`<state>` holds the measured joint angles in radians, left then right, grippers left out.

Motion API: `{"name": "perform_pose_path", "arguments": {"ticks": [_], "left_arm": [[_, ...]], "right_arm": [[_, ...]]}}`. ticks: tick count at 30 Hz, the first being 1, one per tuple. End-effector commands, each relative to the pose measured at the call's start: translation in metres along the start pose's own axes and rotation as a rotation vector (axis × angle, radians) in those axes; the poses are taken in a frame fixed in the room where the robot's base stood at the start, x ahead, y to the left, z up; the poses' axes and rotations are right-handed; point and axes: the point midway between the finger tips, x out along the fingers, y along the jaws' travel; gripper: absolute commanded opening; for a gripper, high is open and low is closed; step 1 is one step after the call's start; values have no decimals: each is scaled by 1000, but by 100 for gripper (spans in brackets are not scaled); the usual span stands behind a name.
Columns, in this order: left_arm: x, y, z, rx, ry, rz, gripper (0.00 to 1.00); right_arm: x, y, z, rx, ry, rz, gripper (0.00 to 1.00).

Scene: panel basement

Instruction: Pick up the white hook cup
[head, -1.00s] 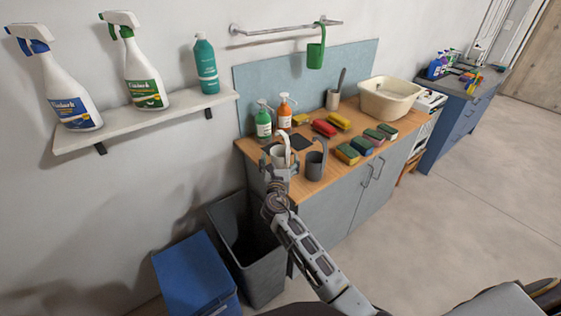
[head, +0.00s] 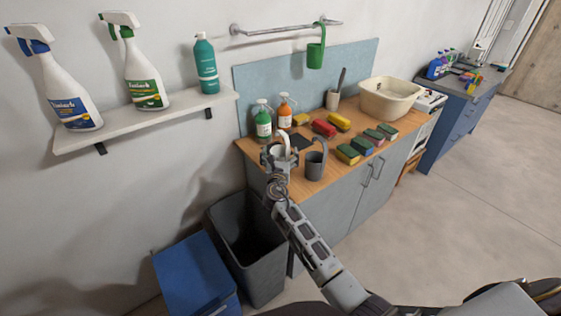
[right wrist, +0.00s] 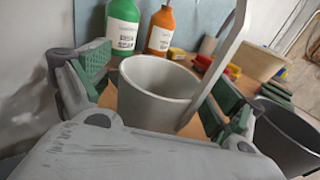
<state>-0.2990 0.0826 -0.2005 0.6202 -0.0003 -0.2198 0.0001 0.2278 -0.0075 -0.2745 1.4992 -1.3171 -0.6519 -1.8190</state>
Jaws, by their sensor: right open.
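The white hook cup (head: 281,158) stands near the front left of the wooden counter, its tall curved hook rising above the rim. In the right wrist view the cup (right wrist: 152,95) is between my right gripper's green-padded fingers, with its hook handle on the right side. My right gripper (head: 279,155) is open around the cup. Gaps show between the pads and the cup wall on both sides. The cup's lower part is hidden by the gripper. My left gripper is not in view.
A dark grey hook cup (head: 314,166) stands just right of my gripper. Green (head: 263,124) and orange (head: 284,113) bottles stand behind. Several sponges (head: 348,154) lie to the right. A green hook cup (head: 315,56) hangs from the rail (head: 285,28). An open bin (head: 268,270) stands below.

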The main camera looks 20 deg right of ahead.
Motion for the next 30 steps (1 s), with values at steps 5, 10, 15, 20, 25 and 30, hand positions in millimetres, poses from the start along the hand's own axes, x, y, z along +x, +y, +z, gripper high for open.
{"name": "perform_pose_path", "arguments": {"ticks": [5,10,15,20,25,30], "left_arm": [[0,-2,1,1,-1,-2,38],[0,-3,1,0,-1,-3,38],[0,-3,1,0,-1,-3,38],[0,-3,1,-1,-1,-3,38],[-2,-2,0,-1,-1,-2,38],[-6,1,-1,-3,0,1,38]], "right_arm": [[0,0,0,0,0,0,76],[0,0,0,0,0,0,54],[0,0,0,0,0,0,43],[0,0,1,0,0,0,43],[0,0,7,0,-1,0,43],[0,0,24,2,-2,-1,43]]}}
